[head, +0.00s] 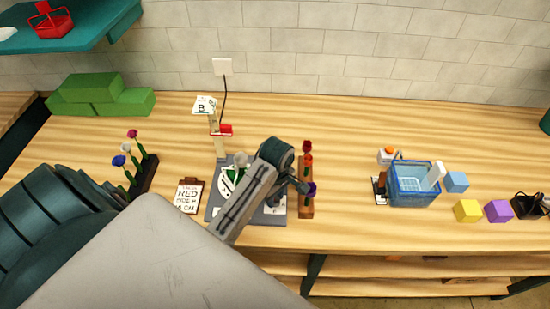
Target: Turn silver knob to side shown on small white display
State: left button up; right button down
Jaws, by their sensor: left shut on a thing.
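A grey board (213,210) lies on the table with a white and green dial face (229,181). A pale silver round piece (239,158) at its back edge looks like the knob; I cannot tell which way it is set. A small white display (204,106) showing the letter B stands on a post behind the board. My left arm covers the board's middle and right. My right gripper is out of view.
A brown rack (306,208) holds red flowers beside the purple one. A clipboard (188,195) and another flower rack (146,178) are left of the board. A blue basket (411,190) and yellow (467,211), purple (498,211) and blue (456,182) cubes stand right. Back-right tabletop is clear.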

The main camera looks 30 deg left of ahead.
pick_arm(q)
jog(key=m, duration=1.4)
jog(key=shift+m, duration=0.3)
jog(key=m, duration=0.5)
jog(key=shift+d+m+t, duration=0.1)
jog(key=shift+m+t, duration=0.2)
jog(key=m, duration=0.5)
jog(key=shift+m, duration=0.4)
jog(key=o, duration=1)
jog(key=shift+c, duration=0.2)
